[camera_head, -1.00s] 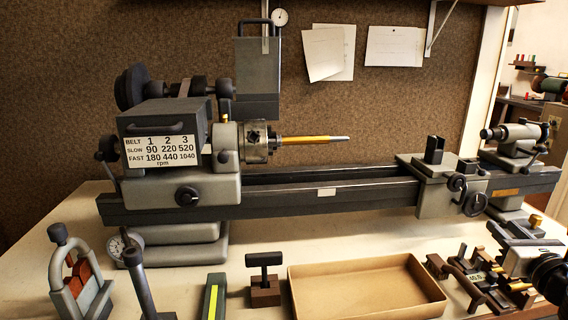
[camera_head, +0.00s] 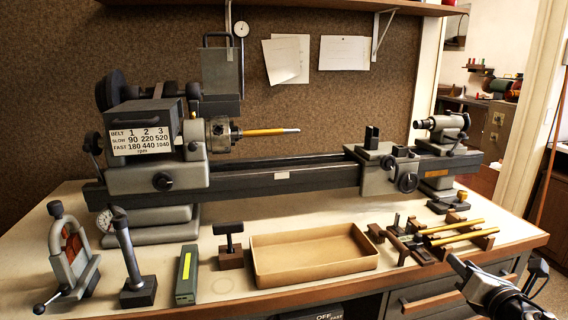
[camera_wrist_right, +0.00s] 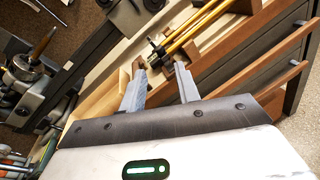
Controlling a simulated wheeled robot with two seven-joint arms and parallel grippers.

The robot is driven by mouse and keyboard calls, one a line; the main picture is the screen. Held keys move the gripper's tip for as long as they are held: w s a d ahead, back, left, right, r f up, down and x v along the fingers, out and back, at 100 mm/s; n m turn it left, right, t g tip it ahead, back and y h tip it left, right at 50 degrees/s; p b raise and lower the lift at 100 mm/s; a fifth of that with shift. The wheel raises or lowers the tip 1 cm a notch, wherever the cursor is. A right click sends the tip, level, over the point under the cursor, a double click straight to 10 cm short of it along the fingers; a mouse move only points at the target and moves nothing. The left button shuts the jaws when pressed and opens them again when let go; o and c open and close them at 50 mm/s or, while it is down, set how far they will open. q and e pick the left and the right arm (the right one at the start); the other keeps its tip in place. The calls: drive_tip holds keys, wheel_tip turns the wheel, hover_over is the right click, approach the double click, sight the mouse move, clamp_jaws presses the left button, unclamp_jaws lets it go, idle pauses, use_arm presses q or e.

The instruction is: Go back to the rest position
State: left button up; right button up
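My right gripper (camera_head: 512,300) is at the lower right of the head view, in front of the bench edge and apart from the things on the bench. In the right wrist view its two fingers (camera_wrist_right: 160,88) stand apart with nothing between them. Beyond the fingertips lie the brass rods (camera_wrist_right: 195,28) on their wooden rack; these rods also show in the head view (camera_head: 455,234). The lathe (camera_head: 270,178) stands along the back of the bench with a brass-coloured rod (camera_head: 265,132) in its chuck. My left gripper is not in view.
An empty tan tray (camera_head: 315,277) lies at the bench's front edge. Left of it stand a small T-handled tool (camera_head: 230,250), a green-striped block (camera_head: 187,275), a dark post (camera_head: 130,260) and a grey clamp frame (camera_head: 70,255). Drawers (camera_head: 440,298) are below the bench top at right.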

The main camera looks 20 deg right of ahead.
drive_tip(key=s+a+f+m+g+y, duration=0.1)
drive_tip(key=s+a+f+m+g, duration=0.1)
drive_tip(key=s+a+f+m, duration=0.35)
drive_tip(key=s+a+f+m+g+y, duration=0.1)
drive_tip(key=s+a+f+m, duration=0.1)
drive_tip(key=a+f+m, duration=0.6)
drive_tip(key=s+a+f+m+y, duration=0.2)
drive_tip(key=a+m, duration=0.2)
drive_tip(key=a, duration=0.3)
drive_tip(key=s+a+f+m+g+y, duration=0.1)
drive_tip(key=a+m, duration=0.3)
drive_tip(key=a, duration=0.4)
drive_tip(key=s+a+f+m+g+y, duration=0.1)
drive_tip(key=s+a+f+m+y, duration=0.1)
drive_tip(key=a, duration=0.6)
drive_tip(key=shift+s+a+f+m+y, duration=0.2)
drive_tip(key=shift+s+f+m+y, duration=0.25)
drive_tip(key=shift+m, duration=0.5)
